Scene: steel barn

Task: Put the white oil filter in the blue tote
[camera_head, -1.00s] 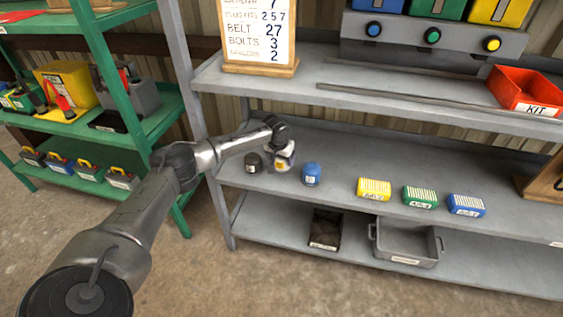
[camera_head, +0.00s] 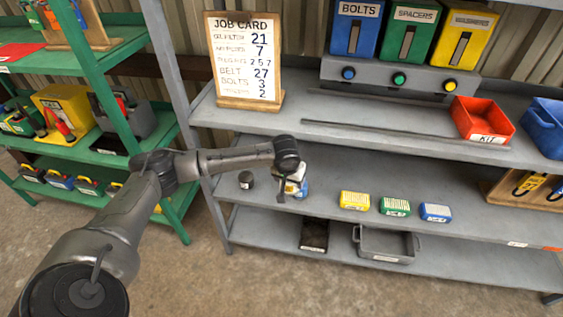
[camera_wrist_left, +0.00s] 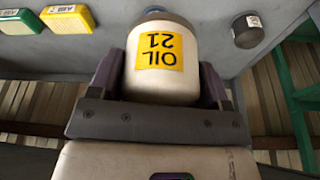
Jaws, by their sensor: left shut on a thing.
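The white oil filter (camera_wrist_left: 155,80) has a yellow label reading OIL 21, upside down in the left wrist view. My left gripper (camera_head: 290,184) is shut on it, with one dark finger on each side. In the head view the white filter (camera_head: 297,171) is partly hidden by my gripper and overlaps a blue filter (camera_head: 304,189) behind it. I cannot tell how far it is above the shelf. The blue tote (camera_head: 546,128) stands on the upper grey shelf at the right edge, partly cut off. My right gripper is not in view.
A dark filter (camera_head: 246,180) stands left on the middle shelf. Yellow, green and blue boxes (camera_head: 396,206) stand to the right. A red KIT bin (camera_head: 483,120) is beside the tote. The upper shelf's front edge (camera_head: 370,142) lies between the filter's level and the tote.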

